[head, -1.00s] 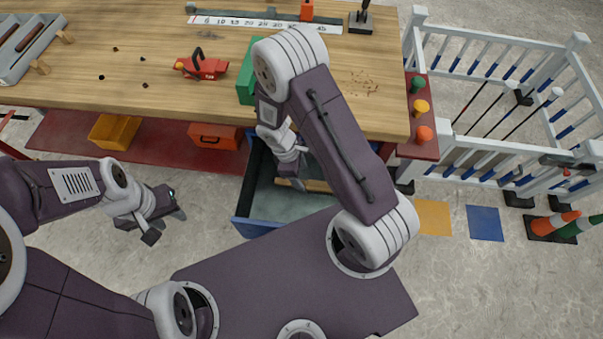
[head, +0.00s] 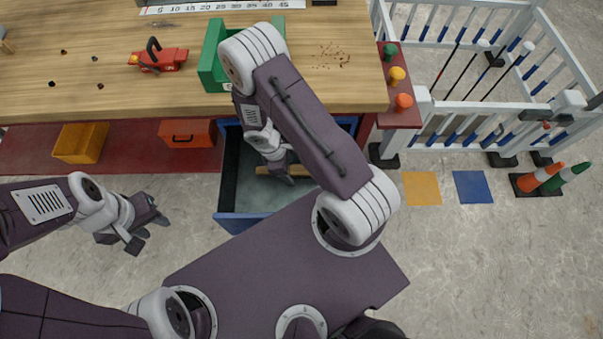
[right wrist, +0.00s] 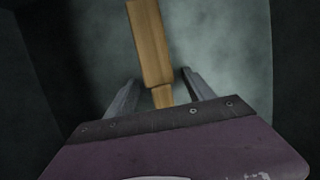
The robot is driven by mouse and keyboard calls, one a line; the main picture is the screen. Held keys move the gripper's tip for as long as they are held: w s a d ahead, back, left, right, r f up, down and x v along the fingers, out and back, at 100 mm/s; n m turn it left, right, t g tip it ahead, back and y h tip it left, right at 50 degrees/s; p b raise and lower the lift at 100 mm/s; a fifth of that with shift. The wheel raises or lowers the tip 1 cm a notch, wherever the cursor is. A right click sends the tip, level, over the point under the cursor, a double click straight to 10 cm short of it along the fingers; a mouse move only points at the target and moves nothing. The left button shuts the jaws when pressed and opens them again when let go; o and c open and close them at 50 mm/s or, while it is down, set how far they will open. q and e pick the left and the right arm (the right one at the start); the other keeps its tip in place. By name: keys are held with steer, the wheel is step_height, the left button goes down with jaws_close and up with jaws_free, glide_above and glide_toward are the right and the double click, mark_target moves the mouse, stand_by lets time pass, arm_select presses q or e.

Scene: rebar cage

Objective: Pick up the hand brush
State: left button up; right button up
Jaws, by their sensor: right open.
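The wooden hand brush (head: 264,170) lies in the open blue drawer (head: 229,217) under the bench, partly hidden by my right arm. In the right wrist view, its pale wooden body (right wrist: 151,42) and narrower neck run down between my right fingers; bristles are not visible. My right gripper (right wrist: 158,80) is open, with one finger on either side of the brush and gaps showing. In the head view, my right gripper (head: 284,174) is inside the drawer. My left gripper (head: 148,233) is open and empty above the floor, left of the drawer.
The wooden bench top (head: 110,70) overhangs the drawer's back. It carries a green box (head: 209,62) and a red tool (head: 158,58). A yellow bin (head: 80,143) and a red box (head: 187,133) sit on the lower shelf. A white fence (head: 470,110) stands right.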

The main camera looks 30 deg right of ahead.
jaws_close()
steer(key=shift+r, duration=0.1)
